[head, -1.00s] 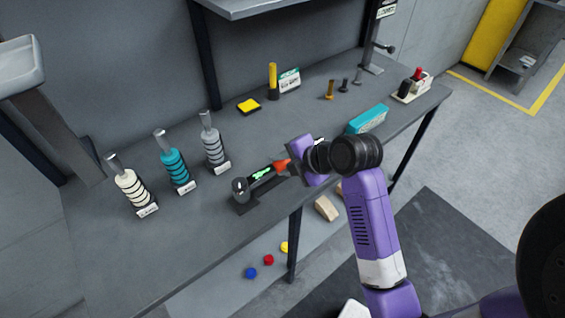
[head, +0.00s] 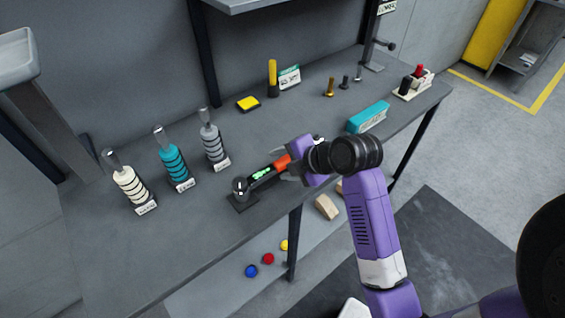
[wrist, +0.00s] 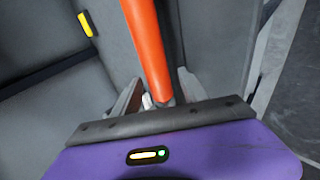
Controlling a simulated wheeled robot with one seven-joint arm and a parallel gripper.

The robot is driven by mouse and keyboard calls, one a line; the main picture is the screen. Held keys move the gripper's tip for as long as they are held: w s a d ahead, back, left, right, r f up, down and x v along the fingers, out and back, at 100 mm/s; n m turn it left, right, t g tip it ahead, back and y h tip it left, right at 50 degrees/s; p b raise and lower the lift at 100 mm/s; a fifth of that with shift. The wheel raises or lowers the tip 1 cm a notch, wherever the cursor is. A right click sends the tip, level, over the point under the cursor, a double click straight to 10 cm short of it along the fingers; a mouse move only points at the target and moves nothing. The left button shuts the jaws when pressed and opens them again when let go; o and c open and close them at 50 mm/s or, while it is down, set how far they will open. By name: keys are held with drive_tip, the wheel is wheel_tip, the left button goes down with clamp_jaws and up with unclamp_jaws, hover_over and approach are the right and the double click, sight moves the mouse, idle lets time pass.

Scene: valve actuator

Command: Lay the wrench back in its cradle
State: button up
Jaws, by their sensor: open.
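The wrench has an orange handle (head: 283,161), which shows large in the wrist view (wrist: 147,45). It lies in line with the dark cradle (head: 242,204), which has green marking along it, on the bench. A grey round end (head: 240,185) stands at the cradle's left end. My gripper (head: 287,175) is open at the right end of the handle. In the wrist view its two fingers (wrist: 157,97) stand either side of the handle's near end, with gaps visible. How the wrench rests in the cradle is partly hidden.
White, teal and grey ringed posts (head: 172,165) stand left of the cradle. A teal box (head: 368,117) lies on the bench to the right. A yellow block (head: 248,104) sits behind. The bench's front edge runs close below the cradle.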

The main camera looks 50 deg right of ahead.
drive_tip(key=v, duration=0.7)
drive_tip(key=shift+s+r, duration=0.25)
drive_tip(key=shift+r, duration=0.1)
drive_tip(key=w+d+r+m+t+h, duration=0.3)
drive_tip(key=d+r+m+h, duration=0.15)
drive_tip(key=m, duration=0.35)
drive_tip(key=s+a+f+m+t+y, duration=0.1)
drive_tip(key=s+a+f+m+y, duration=0.1)
drive_tip(key=s+a, duration=0.9)
drive_tip(key=s+a+f+m+t+y, duration=0.1)
drive_tip(key=s+a+m, duration=0.4)
drive_tip(key=s+a, duration=0.6)
drive_tip(key=a+f+y, duration=0.1)
drive_tip(key=a+y, duration=0.1)
drive_tip(key=shift+s+a+f+t, duration=0.25)
drive_tip(key=shift+a+f+t, duration=0.05)
drive_tip(key=shift+a+f, duration=0.1)
